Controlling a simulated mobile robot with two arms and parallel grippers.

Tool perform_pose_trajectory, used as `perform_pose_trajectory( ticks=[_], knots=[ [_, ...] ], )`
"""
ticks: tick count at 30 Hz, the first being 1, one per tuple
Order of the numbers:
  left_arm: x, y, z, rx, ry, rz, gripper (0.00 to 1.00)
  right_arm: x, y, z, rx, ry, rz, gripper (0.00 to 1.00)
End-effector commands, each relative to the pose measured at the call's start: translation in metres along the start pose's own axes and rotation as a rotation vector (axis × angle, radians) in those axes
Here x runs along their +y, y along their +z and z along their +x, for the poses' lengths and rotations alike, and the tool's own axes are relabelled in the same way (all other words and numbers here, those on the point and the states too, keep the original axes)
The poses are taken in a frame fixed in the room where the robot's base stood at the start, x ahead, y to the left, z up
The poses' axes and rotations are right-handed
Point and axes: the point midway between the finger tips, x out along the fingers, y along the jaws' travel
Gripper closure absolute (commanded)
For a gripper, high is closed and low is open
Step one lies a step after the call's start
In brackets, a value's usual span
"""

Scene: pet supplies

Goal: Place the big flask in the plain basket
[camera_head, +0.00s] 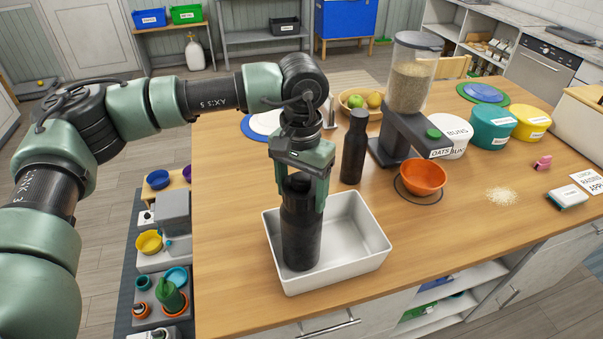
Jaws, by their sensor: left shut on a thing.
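My left gripper (304,172) points straight down and is shut on the upper part of a large dark flask (301,235). The flask is upright inside the white, plain, open basket (365,262), toward its left side. Its base shows at or just above the basket floor; I cannot tell whether it touches. A second, slimmer black flask (354,148) with a cap stands upright on the table just behind the basket. My right gripper is not in view.
A grain dispenser (408,90) stands behind right, with an orange bowl (422,177) at its foot. Labelled tubs, including a teal one (490,126), stand further right. Spilled grain (502,196) lies on the wooden table. The table front right of the basket is clear.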

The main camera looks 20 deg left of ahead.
Motion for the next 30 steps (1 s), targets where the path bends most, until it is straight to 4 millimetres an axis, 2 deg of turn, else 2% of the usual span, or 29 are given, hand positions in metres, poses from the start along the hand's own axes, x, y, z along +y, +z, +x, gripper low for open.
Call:
perform_pose_trajectory(
  ticks=[14, 15, 16, 17, 28, 30],
  knots=[
    [0.0003, -0.0012, 0.006, 0.006, 0.001, 0.0, 1.0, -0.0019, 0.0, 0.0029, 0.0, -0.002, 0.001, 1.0],
    [0.0, -0.0002, 0.0072, 0.001, 0.0, 0.0, 0.24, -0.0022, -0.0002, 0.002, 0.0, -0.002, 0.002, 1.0],
    [0.0, -0.0001, 0.007, 0.001, 0.0, 0.0, 0.15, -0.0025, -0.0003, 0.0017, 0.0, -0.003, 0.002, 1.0],
    [0.0, -0.0001, 0.007, 0.001, 0.0, 0.0, 0.1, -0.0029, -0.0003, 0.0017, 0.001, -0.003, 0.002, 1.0],
    [0.0, -0.0002, 0.0024, 0.002, -0.001, 0.0, 0.1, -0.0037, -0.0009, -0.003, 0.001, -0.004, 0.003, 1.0],
    [0.0001, -0.0009, -0.0005, 0.004, 0.0, 0.0, 0.1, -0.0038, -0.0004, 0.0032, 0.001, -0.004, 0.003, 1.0]
  ],
)
